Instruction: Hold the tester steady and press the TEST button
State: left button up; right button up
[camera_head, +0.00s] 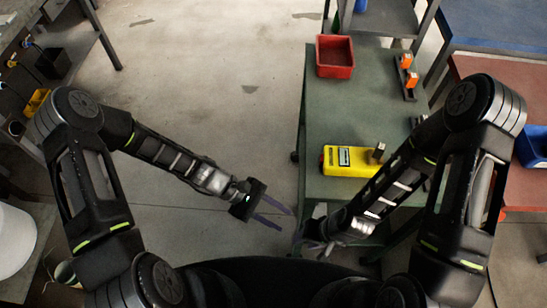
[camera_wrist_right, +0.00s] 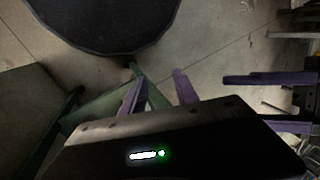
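The yellow tester (camera_head: 337,169) lies on the green bench (camera_head: 335,108) near its front edge, with a pale label on top and a small dark metallic block standing at its right end. I cannot make out the TEST button at this size. My left gripper (camera_head: 284,219) is open and empty over the floor, left of the bench and lower in the picture than the tester. My right gripper (camera_head: 312,240) is in front of the bench, apart from the tester; in the right wrist view its two purple fingers (camera_wrist_right: 158,88) stand apart with nothing between them.
A red bin (camera_head: 335,72) stands at the bench's back left. Orange-topped pieces (camera_head: 408,70) on a dark rail are at the back right. My right forearm passes over the bench's right side. Open floor (camera_head: 210,90) lies left of the bench.

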pick_arm(q)
jog(key=w+a+r+n+t+h, duration=0.1)
jog(key=w+r+n+t+h, duration=0.2)
jog(key=w+r, duration=0.8)
jog(key=r+n+h, duration=0.1)
jog(key=n+h, duration=0.1)
jog(key=h, duration=0.2)
jog(key=shift+w+a+r+b, duration=0.25)
jog(key=shift+w+a+b, duration=0.05)
jog(key=shift+a+b, duration=0.1)
pick_arm(e)
jog(key=shift+f, duration=0.45)
jog(key=shift+o, duration=0.4)
